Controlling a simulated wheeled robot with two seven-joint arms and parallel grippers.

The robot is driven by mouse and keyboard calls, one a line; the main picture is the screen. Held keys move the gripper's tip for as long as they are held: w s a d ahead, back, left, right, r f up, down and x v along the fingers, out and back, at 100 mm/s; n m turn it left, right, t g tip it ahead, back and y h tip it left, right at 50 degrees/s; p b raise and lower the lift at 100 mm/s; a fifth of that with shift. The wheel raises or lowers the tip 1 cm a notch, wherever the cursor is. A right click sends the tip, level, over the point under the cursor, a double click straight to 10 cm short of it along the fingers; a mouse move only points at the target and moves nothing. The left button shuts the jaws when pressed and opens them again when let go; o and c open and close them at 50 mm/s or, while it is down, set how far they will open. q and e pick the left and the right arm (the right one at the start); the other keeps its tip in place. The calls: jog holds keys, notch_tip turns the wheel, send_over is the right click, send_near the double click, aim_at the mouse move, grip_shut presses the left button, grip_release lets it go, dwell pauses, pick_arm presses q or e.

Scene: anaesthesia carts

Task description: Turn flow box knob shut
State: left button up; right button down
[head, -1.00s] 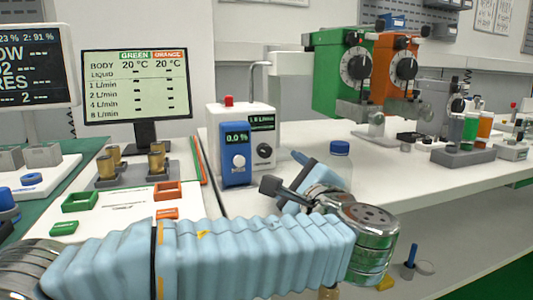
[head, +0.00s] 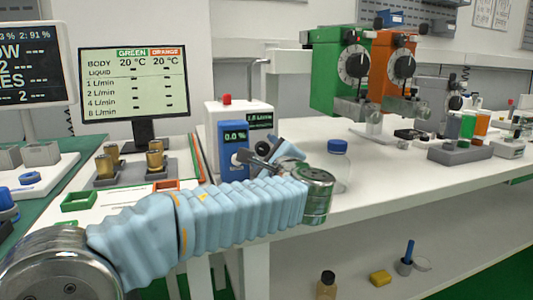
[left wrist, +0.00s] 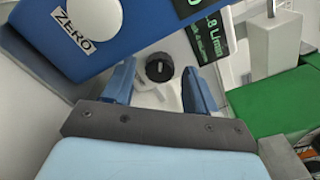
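The white flow box (head: 240,107) stands on the bench, with a green readout (head: 259,122). Its black knob (left wrist: 160,67) has a pale mark and shows in the left wrist view; in the head view my gripper largely hides it. The readout there (left wrist: 206,35) shows ".8 L/min", its first part cut off. My left gripper (left wrist: 161,82) is open, its two blue fingers on either side of the knob in the picture. I cannot tell whether they touch it. In the head view the gripper (head: 262,155) is in front of the box. My right gripper is not in view.
A blue meter (head: 234,138) reading 0.0 % stands close at the box's left; its ZERO button (left wrist: 88,15) is near the left finger. Green (head: 325,75) and orange (head: 381,75) vaporizers stand farther back.

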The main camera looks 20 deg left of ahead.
pick_arm(q)
jog(key=c, duration=0.9)
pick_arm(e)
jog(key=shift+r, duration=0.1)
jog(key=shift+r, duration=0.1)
pick_arm(q)
jog(key=m+p, duration=0.2)
jog(key=shift+r+p, duration=0.2)
jog(key=shift+p, duration=0.15)
jog(key=m+p, duration=0.5)
jog(key=shift+m, duration=0.4)
jog(key=shift+d+f+m+p, duration=0.1)
jog(key=shift+m+p, duration=0.9)
jog(key=shift+m, duration=0.1)
jog(key=shift+m+p, duration=0.3)
jog(key=shift+m, duration=0.6)
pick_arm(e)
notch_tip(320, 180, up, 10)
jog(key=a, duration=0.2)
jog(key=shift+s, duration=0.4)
pick_arm(q)
jog(key=shift+f, duration=0.1)
